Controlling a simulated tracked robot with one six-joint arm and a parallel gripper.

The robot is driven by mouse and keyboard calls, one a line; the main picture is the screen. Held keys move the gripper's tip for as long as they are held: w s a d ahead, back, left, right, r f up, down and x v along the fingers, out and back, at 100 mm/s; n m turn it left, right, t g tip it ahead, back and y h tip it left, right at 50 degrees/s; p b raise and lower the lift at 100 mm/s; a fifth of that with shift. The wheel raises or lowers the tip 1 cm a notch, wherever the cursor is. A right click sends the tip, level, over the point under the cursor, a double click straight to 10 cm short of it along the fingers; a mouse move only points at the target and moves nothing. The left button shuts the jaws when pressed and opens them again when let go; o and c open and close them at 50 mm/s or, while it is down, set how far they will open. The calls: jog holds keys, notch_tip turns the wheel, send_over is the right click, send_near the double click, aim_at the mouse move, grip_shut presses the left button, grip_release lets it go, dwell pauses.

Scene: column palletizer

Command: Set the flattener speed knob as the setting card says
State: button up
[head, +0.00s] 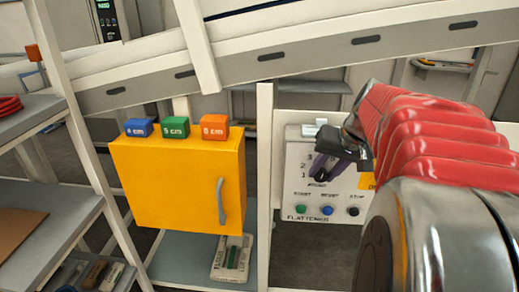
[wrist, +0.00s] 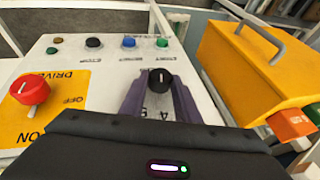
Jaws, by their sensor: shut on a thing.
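The flattener panel (head: 294,185) is a pale box facing me, marked FLATTENER along its bottom. My gripper (head: 318,174) is at its speed dial and hides the knob in the head view; scale numbers 1 to 3 show beside it. In the wrist view the black round knob (wrist: 160,82) with a white pointer line sits between the purple fingers of my gripper (wrist: 159,98), which are shut on it. The pointer runs roughly up and down in that picture. Part of the scale is hidden by the fingers. I cannot pick out a readable setting card.
Green, blue and black buttons (head: 328,210) sit below the dial. A red DRIVE switch (wrist: 30,90) on a yellow plate is beside the knob. A yellow cabinet (head: 165,185) bears blue, green and orange blocks. A white post (head: 264,180) stands between cabinet and panel.

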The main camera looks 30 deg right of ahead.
jog(key=shift+s+d+f+m+t+y, duration=0.2)
jog(key=shift+m+t+y, duration=0.1)
jog(key=shift+t+y, duration=0.65)
jog(key=shift+s+d+f+m+t+y, duration=0.15)
jog(key=shift+m+t+y, duration=0.15)
jog(key=shift+t+y, duration=0.65)
jog(key=shift+w+y, duration=0.1)
jog(key=shift+y, duration=0.2)
jog(key=o, duration=1)
jog(key=shift+o, duration=0.2)
jog(key=shift+r, duration=0.1)
jog(key=v, duration=1.3)
jog(key=shift+r, duration=0.35)
jog(key=shift+d, duration=0.1)
